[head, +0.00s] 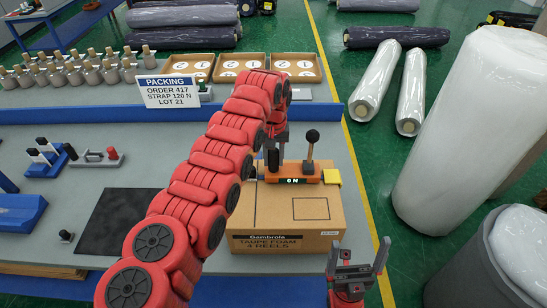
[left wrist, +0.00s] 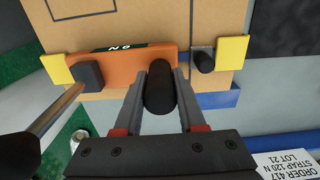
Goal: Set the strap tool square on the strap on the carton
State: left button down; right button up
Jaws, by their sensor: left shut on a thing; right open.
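In the left wrist view the tool (left wrist: 120,62) runs slightly askew to the carton's edge (left wrist: 225,80). My left gripper (left wrist: 160,88) is shut on the tool's black handle (left wrist: 160,85). In the head view my left arm partly covers the tool. I cannot make out the strap. My right gripper (head: 357,268) is open and empty, at the carton's near right.
A "PACKING" sign (head: 169,91) stands behind my left arm. A dark mat (head: 115,220) lies left. A tall wrapped roll (head: 475,130) and a grey bin (head: 500,255) stand right.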

aim_at(275, 151)
pick_arm(q)
jog(key=shift+f, duration=0.25)
dwell(0.5)
jog(key=shift+c, duration=2.1)
grip_release()
jog(key=shift+b, duration=0.3)
jog(key=shift+r, duration=0.2)
notch_tip(275, 151, up, 5)
jog(key=shift+s+d+r+b, duration=0.1)
jog(key=shift+d+r+b, duration=0.1)
jog(key=shift+b, duration=1)
notch_tip(275, 151, up, 12)
jog(key=p, duration=1.2)
jog(key=shift+a+f, duration=0.2)
